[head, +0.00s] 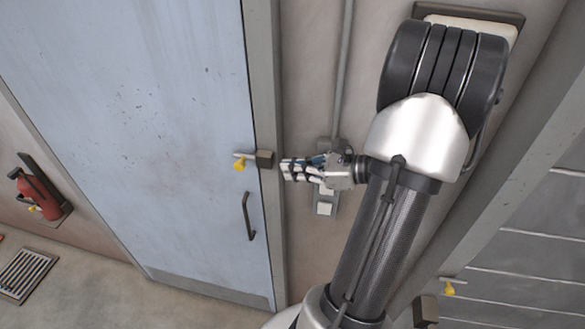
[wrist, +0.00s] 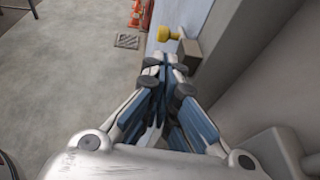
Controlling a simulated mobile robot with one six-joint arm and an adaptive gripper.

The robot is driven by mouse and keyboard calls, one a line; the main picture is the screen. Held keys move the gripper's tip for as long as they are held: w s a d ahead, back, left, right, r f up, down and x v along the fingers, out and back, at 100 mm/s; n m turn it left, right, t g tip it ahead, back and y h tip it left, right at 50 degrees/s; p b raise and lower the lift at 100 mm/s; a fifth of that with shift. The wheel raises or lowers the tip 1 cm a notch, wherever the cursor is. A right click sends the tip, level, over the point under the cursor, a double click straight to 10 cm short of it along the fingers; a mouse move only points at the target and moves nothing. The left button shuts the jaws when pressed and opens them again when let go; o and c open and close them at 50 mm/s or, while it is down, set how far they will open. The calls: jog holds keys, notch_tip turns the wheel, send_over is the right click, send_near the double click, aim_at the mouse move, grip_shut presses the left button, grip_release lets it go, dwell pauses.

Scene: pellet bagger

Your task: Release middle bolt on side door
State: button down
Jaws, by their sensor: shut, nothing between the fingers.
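The side door (head: 150,110) is a pale blue panel in a grey frame. Its middle bolt (head: 245,158) has a yellow knob (head: 239,165) on a short rod that runs into a dark block (head: 264,159) on the frame. In the wrist view the yellow knob (wrist: 168,34) and the dark block (wrist: 189,55) lie just beyond the fingertips. My gripper (head: 284,168) is shut and empty, to the right of the bolt and pointing left at it. It also shows in the wrist view (wrist: 166,60). Whether the fingertips touch the block cannot be told.
A dark door handle (head: 248,216) is below the bolt. White switches (head: 324,208) and a conduit (head: 342,70) are on the wall behind my gripper. Another yellow-knobbed bolt (head: 449,288) is at lower right. A fire extinguisher (head: 38,193) hangs at left.

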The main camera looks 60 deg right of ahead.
aim_at(240, 167)
jog(key=x, duration=1)
jog(key=shift+w+a+f, duration=0.1)
jog(key=shift+w, duration=0.3)
jog(key=w, duration=0.1)
jog(key=w+a, duration=0.1)
jog(key=w, duration=0.1)
jog(key=w+a+b, duration=0.1)
jog(key=shift+w, duration=0.35)
jog(key=shift+s, duration=0.1)
